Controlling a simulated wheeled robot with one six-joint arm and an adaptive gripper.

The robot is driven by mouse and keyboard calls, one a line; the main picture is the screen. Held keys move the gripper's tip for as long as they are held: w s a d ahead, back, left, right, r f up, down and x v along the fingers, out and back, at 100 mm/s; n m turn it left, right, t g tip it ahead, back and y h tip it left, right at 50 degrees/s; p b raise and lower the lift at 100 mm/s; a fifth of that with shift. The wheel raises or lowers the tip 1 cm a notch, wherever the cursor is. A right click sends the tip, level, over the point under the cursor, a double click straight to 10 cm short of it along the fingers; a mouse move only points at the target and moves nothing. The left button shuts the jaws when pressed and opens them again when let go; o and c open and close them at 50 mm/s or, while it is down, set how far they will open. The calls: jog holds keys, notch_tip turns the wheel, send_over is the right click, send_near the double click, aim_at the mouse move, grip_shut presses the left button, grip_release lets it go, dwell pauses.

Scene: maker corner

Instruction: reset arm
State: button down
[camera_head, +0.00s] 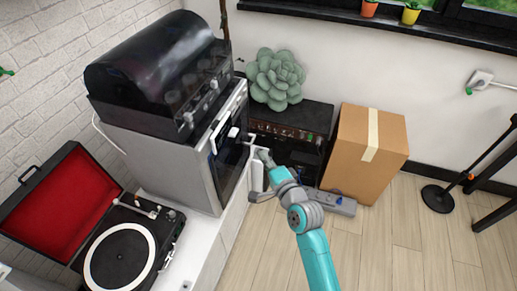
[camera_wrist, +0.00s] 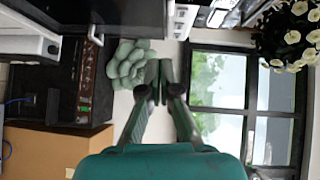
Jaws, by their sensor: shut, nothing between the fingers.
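My teal and grey arm (camera_head: 315,258) reaches up from the bottom of the head view, toward the gap between the oven and the cardboard box. Its far end is small there, and I cannot make out the fingers. In the wrist view my gripper (camera_wrist: 159,72) points away from the camera. Its two fingers are close together with nothing held between them. Behind the fingers show the pale green succulent (camera_wrist: 128,64) and the wall. I cannot tell how far the fingertips are from these.
A steel oven (camera_head: 185,157) with a dark-hooded machine (camera_head: 155,70) on top stands left of my arm. A record player (camera_head: 120,250) sits at lower left. A cardboard box (camera_head: 365,150) stands right, beside a black unit (camera_head: 305,118). Wooden floor (camera_head: 405,235) is clear at lower right.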

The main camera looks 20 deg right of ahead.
jog(key=shift+s+d, duration=0.15)
jog(key=shift+s, duration=1.15)
jog(key=s+f+n+g+h, duration=0.1)
jog(key=s+f+n, duration=0.25)
jog(key=s, duration=0.85)
jog(key=s+f+n+h, duration=0.1)
jog(key=s+f+n, duration=0.25)
jog(key=s, duration=0.75)
jog(key=s+r+n, duration=0.3)
jog(key=s+n, duration=0.1)
jog(key=s, duration=0.6)
jog(key=s+r+n+g, duration=0.1)
jog(key=s+r+n, duration=0.2)
jog(key=s, duration=0.8)
jog(key=shift+d+r+n+h, duration=0.3)
jog(key=shift+d+n, duration=0.05)
jog(key=shift+n, duration=0.35)
